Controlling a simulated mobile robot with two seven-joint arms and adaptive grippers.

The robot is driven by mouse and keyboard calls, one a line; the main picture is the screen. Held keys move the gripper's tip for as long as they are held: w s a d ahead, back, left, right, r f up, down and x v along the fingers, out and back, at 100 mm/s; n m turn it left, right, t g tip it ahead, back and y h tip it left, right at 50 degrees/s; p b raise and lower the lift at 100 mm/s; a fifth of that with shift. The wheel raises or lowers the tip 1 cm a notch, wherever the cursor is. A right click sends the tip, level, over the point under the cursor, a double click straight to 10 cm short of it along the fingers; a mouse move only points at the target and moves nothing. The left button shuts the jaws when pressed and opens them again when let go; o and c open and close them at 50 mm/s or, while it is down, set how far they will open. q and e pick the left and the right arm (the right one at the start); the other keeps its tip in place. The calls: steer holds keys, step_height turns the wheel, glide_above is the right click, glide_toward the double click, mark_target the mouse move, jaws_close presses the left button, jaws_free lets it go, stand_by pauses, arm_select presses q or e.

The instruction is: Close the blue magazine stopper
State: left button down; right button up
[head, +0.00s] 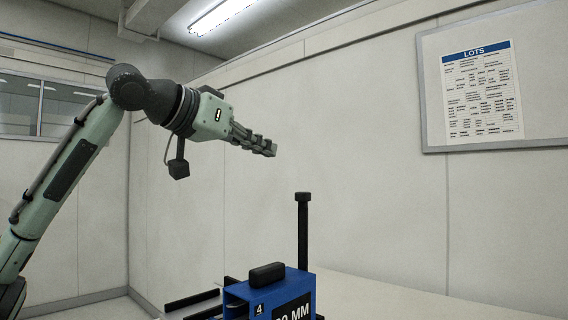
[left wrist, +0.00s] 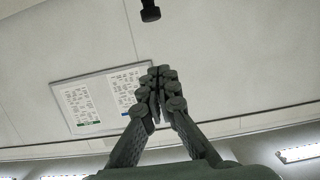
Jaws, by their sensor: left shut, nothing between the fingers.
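The blue magazine (head: 276,293) stands at the bottom of the head view, cut off by the lower edge, with a black handle (head: 267,273) on top and a label reading "MM". A black upright post with a wider square head (head: 303,197), which looks like the stopper, rises at its right side. My left gripper (head: 272,149) is shut and empty, up and to the left of the post's head, clear of it. In the left wrist view its fingertips (left wrist: 160,72) meet, and a dark knob (left wrist: 150,12) shows at the top edge. My right gripper is not in view.
Dark rails (head: 192,300) lie left of the magazine. A pale surface (head: 400,296) extends to its right. A board with a "LOTS" sheet (head: 482,92) hangs on the back wall. The air around the post is free.

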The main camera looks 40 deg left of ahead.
arm_select(q)
steer(key=w+f, duration=0.6)
steer(key=w, duration=0.2)
steer(key=shift+w+d+f, duration=0.15)
steer(key=shift+w+d, duration=0.1)
steer(key=shift+d, duration=0.05)
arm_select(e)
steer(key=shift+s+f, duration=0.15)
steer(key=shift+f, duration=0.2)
